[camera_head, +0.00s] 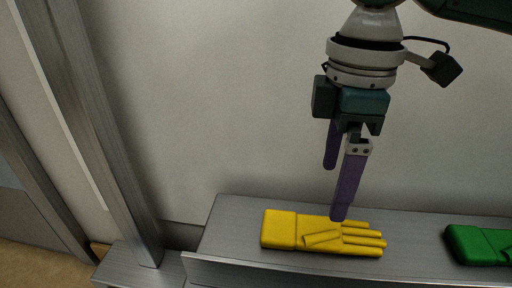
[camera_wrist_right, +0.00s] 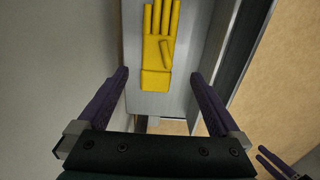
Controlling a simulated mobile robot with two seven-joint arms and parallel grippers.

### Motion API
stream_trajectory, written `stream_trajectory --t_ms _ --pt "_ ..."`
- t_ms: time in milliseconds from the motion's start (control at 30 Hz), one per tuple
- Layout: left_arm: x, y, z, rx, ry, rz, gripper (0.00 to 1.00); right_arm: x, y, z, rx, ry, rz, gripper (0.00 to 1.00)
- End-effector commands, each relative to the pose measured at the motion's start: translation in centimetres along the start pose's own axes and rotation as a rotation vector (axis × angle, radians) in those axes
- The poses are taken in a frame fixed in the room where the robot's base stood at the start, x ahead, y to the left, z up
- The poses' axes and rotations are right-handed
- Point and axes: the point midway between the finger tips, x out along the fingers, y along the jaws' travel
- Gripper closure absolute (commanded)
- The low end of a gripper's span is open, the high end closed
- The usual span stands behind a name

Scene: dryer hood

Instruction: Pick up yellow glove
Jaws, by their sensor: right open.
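The yellow glove (camera_head: 320,232) lies flat on a grey metal shelf (camera_head: 222,222), with its cuff to the left and its fingers to the right. My right gripper (camera_head: 335,193) points down above the shelf, over the finger side of the glove. It is open and empty, and appears apart from the glove. In the right wrist view its two purple fingers (camera_wrist_right: 159,73) stand wide apart. Purple fingers at the lower right corner there appear to be my left gripper (camera_wrist_right: 272,162), only partly visible.
A green glove (camera_head: 478,245) lies on the same shelf to the right, cut off by the picture edge. A raised metal lip (camera_head: 300,272) runs along the shelf's front. A metal post (camera_head: 110,130) stands at the left, and a pale wall (camera_head: 220,100) rises behind.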

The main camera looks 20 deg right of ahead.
Motion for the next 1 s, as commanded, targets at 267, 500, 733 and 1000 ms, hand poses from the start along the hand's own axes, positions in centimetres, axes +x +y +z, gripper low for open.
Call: stream_trajectory --t_ms 267,500,733,1000 --pt "3.0 0.1 0.8 -0.001 0.003 0.0 0.5 3.9 0.2 0.2 0.003 -0.005 -0.002 0.0" --pt "4.4 0.2 1.3 -0.003 0.004 0.002 0.5 5.9 0.2 0.1 0.004 -0.003 0.0 0.0" --pt "7.6 0.5 2.3 -0.009 0.005 0.006 0.5 9.1 0.4 0.0 0.003 -0.003 0.0 0.0" --pt "8.4 0.6 2.5 -0.01 0.004 0.007 0.5 10.3 0.4 0.0 0.003 -0.002 0.001 0.0"
